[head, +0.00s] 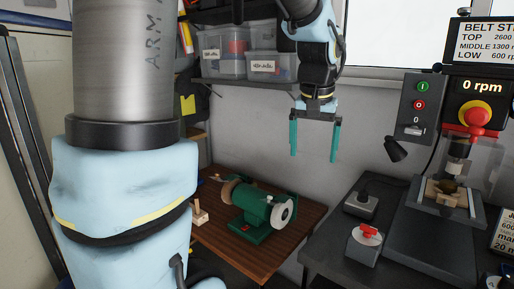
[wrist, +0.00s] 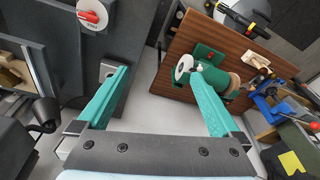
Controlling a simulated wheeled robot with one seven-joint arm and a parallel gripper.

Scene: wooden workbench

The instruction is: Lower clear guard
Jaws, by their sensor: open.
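The clear guard (head: 487,158) is a see-through panel around the chuck of the drill press (head: 447,240) at the right of the head view. Its exact edges and height are hard to make out. A wooden block (head: 447,194) sits on the press table below the chuck. My gripper (head: 313,155) hangs fingers down in mid-air, left of the press and apart from it. Its two teal fingers are wide apart with nothing between them, as the wrist view also shows (wrist: 160,72). In the wrist view the guard cannot be made out.
A green bench grinder (head: 262,212) stands on a brown wooden top (head: 222,239) below my gripper. A control box (head: 418,106) and a black lamp head (head: 396,149) lie between gripper and press. A red-switched box (head: 365,243) is on the dark bench. Bins (head: 222,52) sit on the shelf behind.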

